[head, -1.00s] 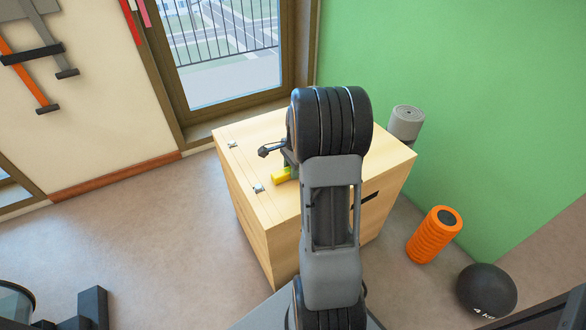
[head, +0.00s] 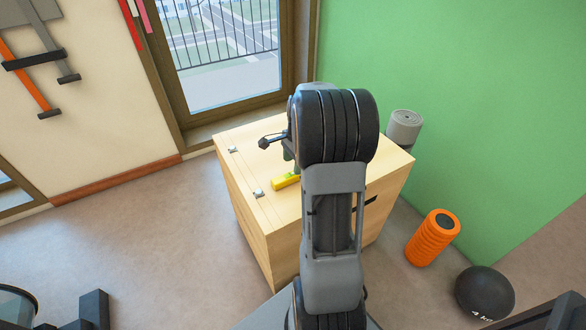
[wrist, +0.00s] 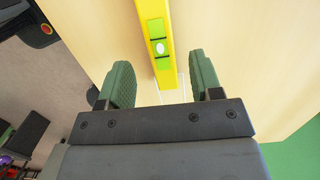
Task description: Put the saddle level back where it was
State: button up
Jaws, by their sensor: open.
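The saddle level is a yellow bar with a green vial window. In the head view the level (head: 286,180) lies on the light wooden box (head: 248,210), partly hidden behind my arm. In the wrist view the level (wrist: 158,45) runs from the top edge down between the fingers. My gripper (wrist: 160,85) is open, with one green finger on each side of the level and a gap on both sides. In the head view my gripper is mostly hidden behind my wrist. Pale marks show on the wood by the level's near end.
A grey rolled mat (head: 404,128) stands behind the box by the green wall. An orange foam roller (head: 433,238) and a black ball (head: 485,291) are on the floor to the right. The box lid has hinges (head: 258,194) along its left side.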

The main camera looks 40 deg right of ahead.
notch_tip(320, 180, up, 6)
jog(key=p, duration=0.2)
jog(key=s+a+n+t, duration=0.1)
jog(key=s+a+n, duration=0.3)
jog(key=a+n, duration=0.2)
jog(key=s+a+r+n+h, duration=0.1)
jog(key=s+a+n, duration=0.3)
jog(key=a+n, duration=0.3)
jog(key=s+a+r+n+t, duration=0.1)
jog(key=s+a+n, duration=0.3)
jog(key=a+n, duration=0.2)
jog(key=shift+a+r+n+t, duration=0.2)
jog(key=shift+a+n+t, duration=0.15)
jog(key=shift+a, duration=0.65)
